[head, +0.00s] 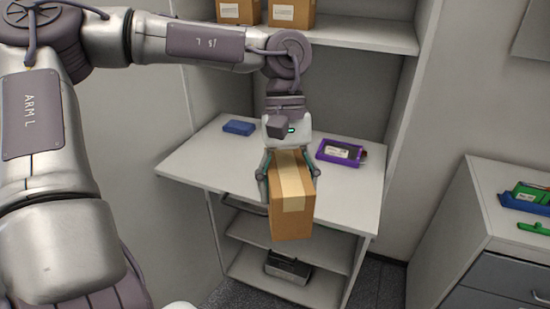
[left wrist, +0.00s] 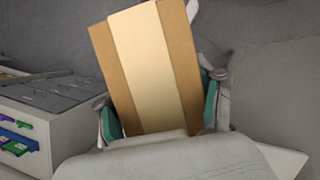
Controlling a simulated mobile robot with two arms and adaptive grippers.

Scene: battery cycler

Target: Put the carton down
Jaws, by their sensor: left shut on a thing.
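A brown carton (head: 290,216) with a pale tape strip is in the middle of the head view. My left gripper (head: 291,172) is shut on it, one finger on each side. The carton juts past the front edge of a light worktop (head: 210,158) and appears to be held above it. In the left wrist view the carton (left wrist: 150,65) fills the space between the teal finger pads and is slightly tilted in the picture. The carton's underside is hidden. My right gripper is in neither view.
A blue box (head: 239,128) and a purple tray (head: 341,153) lie on the worktop. Cartons (head: 291,12) stand on the shelf above. A drawer cabinet (head: 485,215) with blue and green items is at right. Bare worktop shows left and right of the carton.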

